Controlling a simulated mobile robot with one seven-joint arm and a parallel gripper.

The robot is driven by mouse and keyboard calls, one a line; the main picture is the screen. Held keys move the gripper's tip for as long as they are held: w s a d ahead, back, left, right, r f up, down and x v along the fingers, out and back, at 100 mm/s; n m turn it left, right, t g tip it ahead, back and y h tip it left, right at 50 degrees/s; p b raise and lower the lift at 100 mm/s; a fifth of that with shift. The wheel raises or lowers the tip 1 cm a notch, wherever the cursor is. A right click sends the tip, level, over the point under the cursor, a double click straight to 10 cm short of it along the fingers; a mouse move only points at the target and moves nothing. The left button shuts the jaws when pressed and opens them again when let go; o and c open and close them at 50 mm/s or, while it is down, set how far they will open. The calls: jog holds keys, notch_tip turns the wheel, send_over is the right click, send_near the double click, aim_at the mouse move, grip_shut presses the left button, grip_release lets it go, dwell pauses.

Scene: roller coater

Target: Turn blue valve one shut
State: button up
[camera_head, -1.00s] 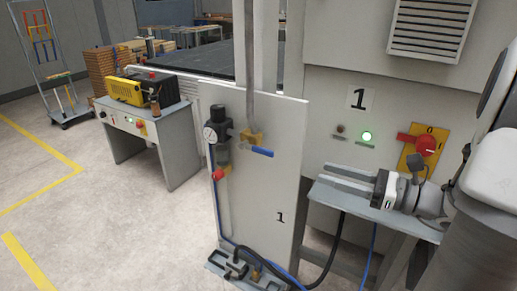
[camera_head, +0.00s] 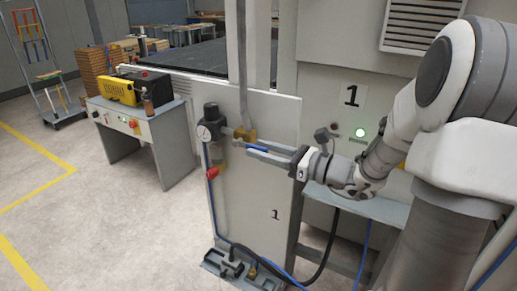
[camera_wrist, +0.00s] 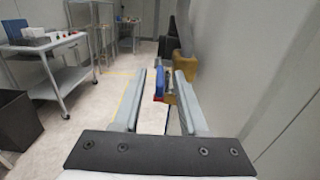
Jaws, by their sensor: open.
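The blue valve handle (camera_head: 257,149) sticks out to the right from a brass valve body (camera_head: 247,133) on the grey panel marked 1. In the wrist view the blue handle (camera_wrist: 159,83) shows end-on between the fingers, with the brass body (camera_wrist: 171,88) just right of it, near the right finger. My gripper (camera_head: 243,147) is open, its two fingers reaching left along the panel, one above and one below the handle. The gripper also shows in the wrist view (camera_wrist: 160,75). I cannot tell whether either finger touches the handle.
A pressure gauge (camera_head: 203,132) and a red valve handle (camera_head: 212,173) sit left of the brass valve. A vertical pipe (camera_head: 242,70) rises above it. The panel (camera_head: 265,195) stands close beside my gripper. Open floor (camera_head: 125,220) lies to the left.

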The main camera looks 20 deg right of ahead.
jog(key=shift+w+a, duration=0.45)
grip_shut()
dwell(1.2)
